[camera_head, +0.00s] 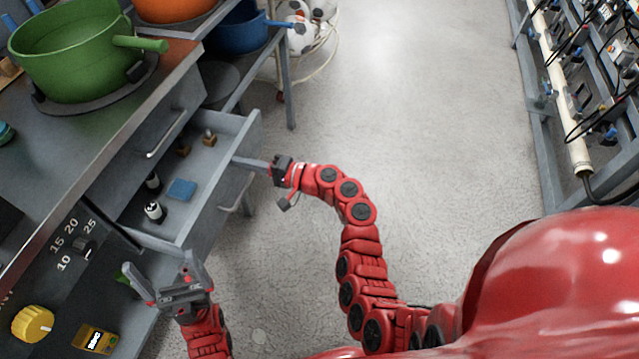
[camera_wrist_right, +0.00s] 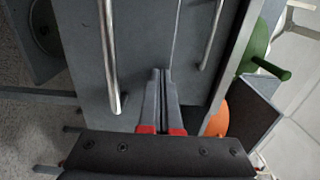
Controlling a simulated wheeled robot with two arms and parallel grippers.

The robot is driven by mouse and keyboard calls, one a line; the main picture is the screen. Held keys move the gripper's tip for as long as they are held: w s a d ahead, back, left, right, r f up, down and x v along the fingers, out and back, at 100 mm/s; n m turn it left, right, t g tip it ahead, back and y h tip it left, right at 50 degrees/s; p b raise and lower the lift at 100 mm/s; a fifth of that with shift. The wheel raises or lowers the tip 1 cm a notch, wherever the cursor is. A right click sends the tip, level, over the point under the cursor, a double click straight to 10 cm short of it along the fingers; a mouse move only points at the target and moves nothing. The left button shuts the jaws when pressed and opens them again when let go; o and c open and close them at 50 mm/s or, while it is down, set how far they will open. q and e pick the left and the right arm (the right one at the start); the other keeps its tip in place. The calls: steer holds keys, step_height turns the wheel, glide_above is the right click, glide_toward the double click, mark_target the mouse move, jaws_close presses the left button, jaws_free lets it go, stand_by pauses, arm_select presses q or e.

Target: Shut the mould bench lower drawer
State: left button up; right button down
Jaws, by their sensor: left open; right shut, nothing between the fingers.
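The mould bench lower drawer (camera_head: 222,187) is pulled out in the head view, its grey front facing right and its bar handle (camera_head: 237,193) on that front. The drawer front (camera_wrist_right: 88,60) and handle (camera_wrist_right: 108,60) also show in the right wrist view. My right gripper (camera_head: 234,160) is shut and empty, its fingertips at the top part of the drawer front. In the wrist view its fingers (camera_wrist_right: 160,75) lie beside the handle; I cannot tell whether they touch the front. My left gripper (camera_head: 160,264) is open and empty, near the drawer's near end and the bench's dial panel.
Inside the drawer lie a blue block (camera_head: 182,190) and small bottles (camera_head: 154,211). The upper drawer, with its handle (camera_head: 166,135), is shut above. A green pot (camera_head: 75,50) stands on the bench top. The floor (camera_head: 420,130) to the right is clear; a rack (camera_head: 560,80) stands far right.

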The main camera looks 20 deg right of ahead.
steer(key=b+x, duration=0.9)
steer(key=x, duration=0.7)
steer(key=shift+w+r, duration=0.15)
steer(key=shift+r, duration=0.1)
